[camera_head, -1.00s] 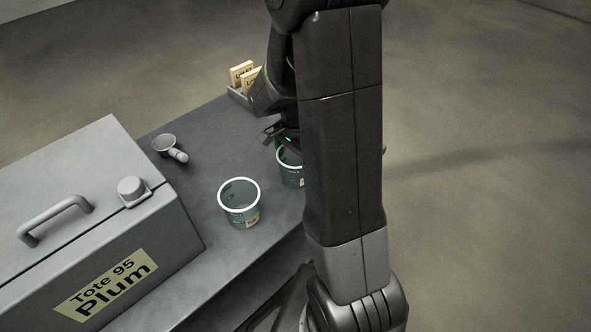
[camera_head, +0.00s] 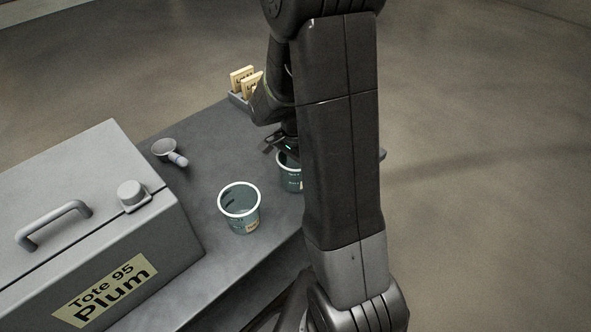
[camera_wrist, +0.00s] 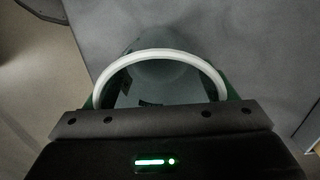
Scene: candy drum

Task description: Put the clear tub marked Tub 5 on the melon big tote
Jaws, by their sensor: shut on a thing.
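A clear tub (camera_head: 289,173) with a white rim stands or hangs at the right part of the grey table, half hidden behind my arm. My gripper (camera_head: 285,149) is at its rim and is shut on it. In the wrist view the tub's white rim (camera_wrist: 160,54) arcs just beyond my gripper (camera_wrist: 160,117). The tub's label is too small to read. Another clear tub (camera_head: 240,209) with a white rim stands upright on the table to the left. Its label is also too small to read. No melon tote is in view.
A grey tote (camera_head: 100,215) labelled "Tote 95 Plum", with a handle and knob on top, fills the table's left. A scoop (camera_head: 168,152) lies behind it. A small holder with cream cards (camera_head: 246,82) stands at the far edge. Table surface between them is bare.

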